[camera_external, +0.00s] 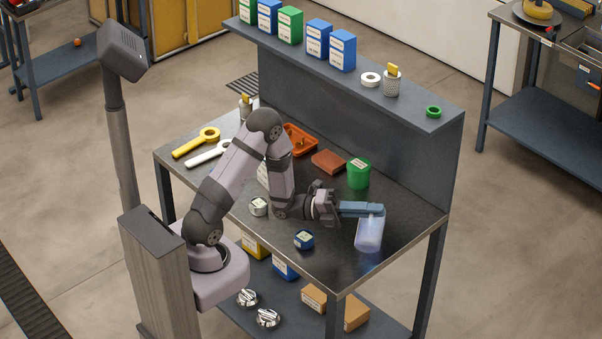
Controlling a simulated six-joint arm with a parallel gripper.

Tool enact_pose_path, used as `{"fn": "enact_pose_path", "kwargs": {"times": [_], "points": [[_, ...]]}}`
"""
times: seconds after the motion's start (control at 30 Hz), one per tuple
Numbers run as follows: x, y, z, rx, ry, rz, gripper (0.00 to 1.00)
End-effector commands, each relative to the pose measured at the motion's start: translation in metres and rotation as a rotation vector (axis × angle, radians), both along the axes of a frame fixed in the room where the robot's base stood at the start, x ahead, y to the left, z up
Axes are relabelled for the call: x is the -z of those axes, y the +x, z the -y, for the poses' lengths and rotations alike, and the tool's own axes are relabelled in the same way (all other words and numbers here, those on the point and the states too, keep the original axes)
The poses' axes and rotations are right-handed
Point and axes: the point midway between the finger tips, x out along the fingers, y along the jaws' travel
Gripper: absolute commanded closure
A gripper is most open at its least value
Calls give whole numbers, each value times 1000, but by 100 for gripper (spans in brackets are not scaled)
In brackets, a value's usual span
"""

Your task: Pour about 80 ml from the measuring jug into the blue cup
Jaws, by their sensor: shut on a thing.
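The measuring jug (369,235) is a clear, pale bluish vessel over the right front part of the bench top. My gripper (374,210) reaches in from the left and is shut on it near its upper end. The jug looks close to upright; I cannot tell whether its base touches the bench, and its liquid level is unclear. A small, low, blue round container (304,240) with a pale label on top stands to the left of the jug, apart from it. It is the only blue vessel I see on the bench top, but I cannot tell surely that it is the cup.
A green labelled container (358,173) stands behind my gripper, near a reddish-brown block (328,162) and an orange tray (300,140). A small pale round container (259,206) is left, beside my arm. A raised shelf (420,110) runs along the back.

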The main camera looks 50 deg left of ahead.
Motion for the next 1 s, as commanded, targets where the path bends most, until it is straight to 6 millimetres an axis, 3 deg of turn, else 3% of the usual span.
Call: {"fn": "enact_pose_path", "kwargs": {"times": [1.0], "points": [[-5, 9, -6, 0, -46, -62, 100]]}}
